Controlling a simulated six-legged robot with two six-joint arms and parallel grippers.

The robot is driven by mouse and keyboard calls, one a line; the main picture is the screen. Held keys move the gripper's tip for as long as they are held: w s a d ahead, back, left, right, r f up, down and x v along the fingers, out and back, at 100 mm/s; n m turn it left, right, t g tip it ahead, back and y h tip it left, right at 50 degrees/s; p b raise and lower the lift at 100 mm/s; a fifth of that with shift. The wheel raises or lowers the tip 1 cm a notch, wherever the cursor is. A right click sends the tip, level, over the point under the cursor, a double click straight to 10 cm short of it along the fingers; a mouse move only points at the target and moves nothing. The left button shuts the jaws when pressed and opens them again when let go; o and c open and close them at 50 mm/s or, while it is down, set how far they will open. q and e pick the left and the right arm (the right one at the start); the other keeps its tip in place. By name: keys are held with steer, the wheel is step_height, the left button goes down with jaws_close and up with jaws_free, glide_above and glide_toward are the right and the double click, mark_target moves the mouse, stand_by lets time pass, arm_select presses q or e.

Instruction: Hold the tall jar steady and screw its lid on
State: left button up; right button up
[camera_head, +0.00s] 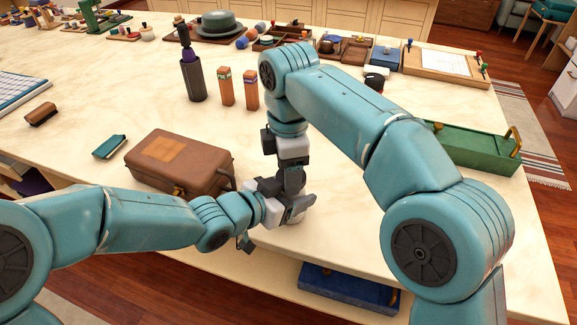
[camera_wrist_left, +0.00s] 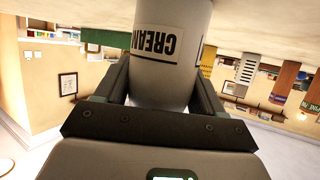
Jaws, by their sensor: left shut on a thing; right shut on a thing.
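The tall jar (camera_head: 297,210) is pale grey-white and stands near the table's front edge in the head view, mostly hidden by my grippers. In the left wrist view the jar (camera_wrist_left: 172,78) fills the gap between the fingers, and its CREAM label reads upside down. My left gripper (camera_head: 278,192) comes in from the left, shut on the jar's side. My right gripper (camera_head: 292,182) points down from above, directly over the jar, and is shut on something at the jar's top. The lid is hidden there, so I cannot tell how it sits on the jar.
A brown case (camera_head: 180,162) stands close left of the jar, behind my left arm. A green tray (camera_head: 470,148) lies right, beyond my right arm. A dark bottle (camera_head: 193,80) and two small orange-brown boxes (camera_head: 226,88) stand behind. The marble tabletop (camera_head: 340,215) right of the jar is clear.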

steer(key=shift+f, duration=0.1)
steer(key=o, duration=1)
steer(key=shift+r, duration=2.25)
steer(key=shift+c, duration=0.3)
